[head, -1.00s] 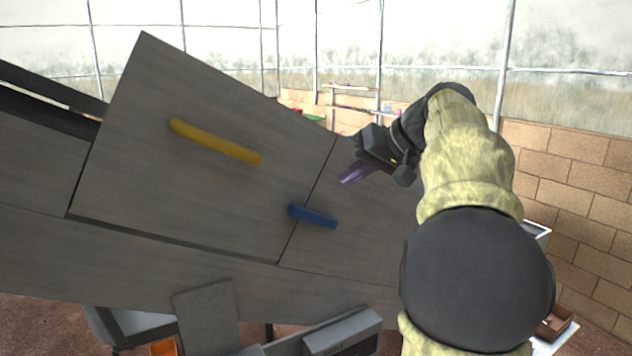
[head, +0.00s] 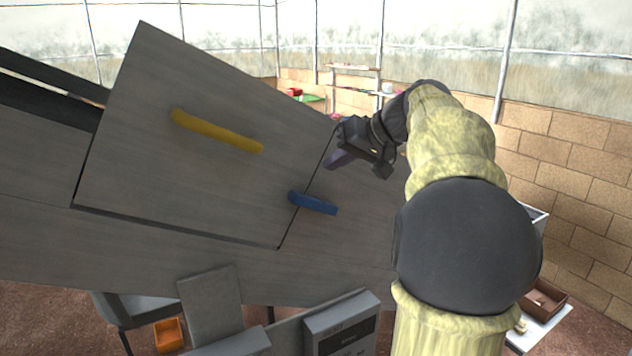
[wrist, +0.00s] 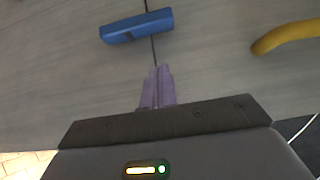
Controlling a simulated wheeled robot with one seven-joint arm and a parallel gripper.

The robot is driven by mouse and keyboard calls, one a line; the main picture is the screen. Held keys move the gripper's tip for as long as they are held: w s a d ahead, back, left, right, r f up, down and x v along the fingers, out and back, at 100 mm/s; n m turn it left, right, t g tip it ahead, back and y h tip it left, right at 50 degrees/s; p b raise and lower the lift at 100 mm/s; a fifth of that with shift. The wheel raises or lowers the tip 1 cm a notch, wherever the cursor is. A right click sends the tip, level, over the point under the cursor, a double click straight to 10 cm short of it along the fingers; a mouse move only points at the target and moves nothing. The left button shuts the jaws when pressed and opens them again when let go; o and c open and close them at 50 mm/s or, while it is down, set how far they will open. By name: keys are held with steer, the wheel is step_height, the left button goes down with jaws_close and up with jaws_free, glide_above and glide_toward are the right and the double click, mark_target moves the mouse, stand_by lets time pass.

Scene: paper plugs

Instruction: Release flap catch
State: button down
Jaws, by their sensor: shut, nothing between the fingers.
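The flap (head: 190,175) is a grey wood-grain panel with a yellow bar handle (head: 215,131). A blue catch (head: 313,203) lies across the seam at the flap's right edge. In the wrist view the blue catch (wrist: 137,26) lies ahead of the fingers, across the dark seam line. The yellow handle (wrist: 285,38) shows at the right there. My gripper (head: 338,159), with purple fingers, is above and slightly right of the blue catch in the head view. In the wrist view its fingertips (wrist: 158,70) are together and empty, apart from the catch.
The grey panel (head: 365,205) continues right of the seam. A grey box-like device (head: 342,322) and an orange bin (head: 168,334) are below. A brown box (head: 543,297) stands at lower right, near the block wall (head: 570,160). A shelf stands behind.

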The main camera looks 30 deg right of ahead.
mark_target(303, 193)
steer(key=a+f, duration=0.1)
steer(key=w+f+p, duration=0.1)
steer(key=w+a+f+p, duration=0.1)
steer(key=f, duration=0.1)
steer(key=shift+w+a+f, duration=0.1)
steer(key=shift+w+a, duration=0.15)
steer(key=shift+a, duration=0.1)
steer(key=shift+a+f, duration=0.35)
steer(key=shift+f, duration=0.45)
